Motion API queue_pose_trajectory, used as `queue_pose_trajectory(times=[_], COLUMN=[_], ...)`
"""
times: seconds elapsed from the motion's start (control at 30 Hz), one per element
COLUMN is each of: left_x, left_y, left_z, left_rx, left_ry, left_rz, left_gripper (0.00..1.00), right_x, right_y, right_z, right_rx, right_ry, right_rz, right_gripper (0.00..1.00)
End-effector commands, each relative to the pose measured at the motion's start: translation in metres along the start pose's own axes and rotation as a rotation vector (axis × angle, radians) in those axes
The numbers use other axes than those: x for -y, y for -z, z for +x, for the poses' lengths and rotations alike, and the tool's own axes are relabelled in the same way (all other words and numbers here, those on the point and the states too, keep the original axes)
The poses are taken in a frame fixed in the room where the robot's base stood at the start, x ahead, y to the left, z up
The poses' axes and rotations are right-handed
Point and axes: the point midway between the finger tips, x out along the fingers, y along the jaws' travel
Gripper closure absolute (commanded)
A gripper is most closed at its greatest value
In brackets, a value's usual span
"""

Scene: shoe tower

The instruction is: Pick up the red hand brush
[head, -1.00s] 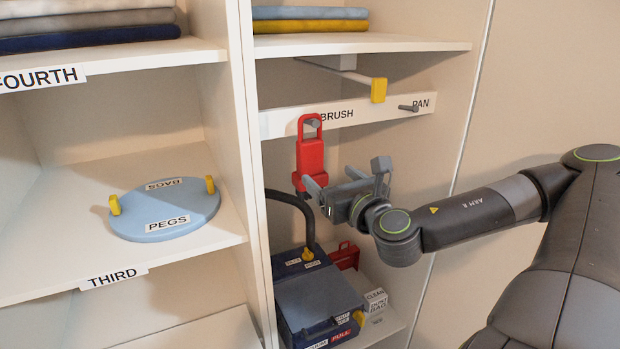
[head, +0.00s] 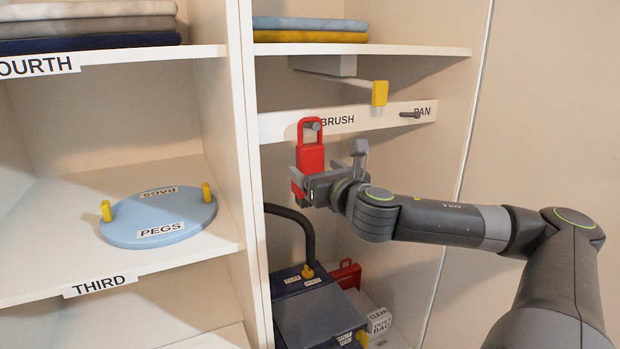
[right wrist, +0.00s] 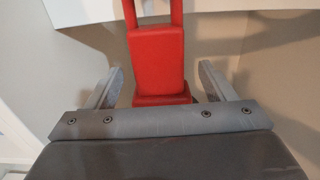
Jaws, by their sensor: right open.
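My right gripper (head: 298,176) is at the brush's lower part. In the right wrist view the brush (right wrist: 157,60) stands between the two spread fingers of the right gripper (right wrist: 157,88), with a gap on each side. The gripper is open and holds nothing. The brush's lower end is partly hidden by the gripper. My left gripper is not in view.
A white rail (head: 365,118) carries the BRUSH peg and an empty PAN peg (head: 410,115). A yellow-tipped arm (head: 379,93) sticks out above. Below stand a blue vacuum (head: 315,310), a red dustpan-like item (head: 346,274) and a white box (head: 379,321). A cabinet divider (head: 250,200) is close on the left.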

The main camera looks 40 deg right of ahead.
Motion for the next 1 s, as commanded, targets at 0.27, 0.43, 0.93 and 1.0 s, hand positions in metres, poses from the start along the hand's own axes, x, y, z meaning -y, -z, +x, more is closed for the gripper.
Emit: queue_pose_trajectory(times=[0.27, 0.43, 0.93, 1.0], left_x=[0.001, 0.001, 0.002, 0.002], left_y=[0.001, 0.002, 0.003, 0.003], left_z=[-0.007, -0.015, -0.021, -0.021], left_rx=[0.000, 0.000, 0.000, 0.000], left_ry=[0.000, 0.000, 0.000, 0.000], left_rz=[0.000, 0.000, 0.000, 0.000], left_gripper=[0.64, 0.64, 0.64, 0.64], right_x=[-0.001, -0.002, -0.002, -0.002], right_y=[-0.002, -0.004, -0.001, -0.001], right_z=[0.016, 0.029, 0.051, 0.051], right_rx=[0.000, 0.000, -0.001, -0.001], right_ry=[-0.001, 0.000, 0.000, 0.000], right_rz=[0.009, 0.008, 0.000, 0.000], right_gripper=[0.24, 0.24, 0.24, 0.24])
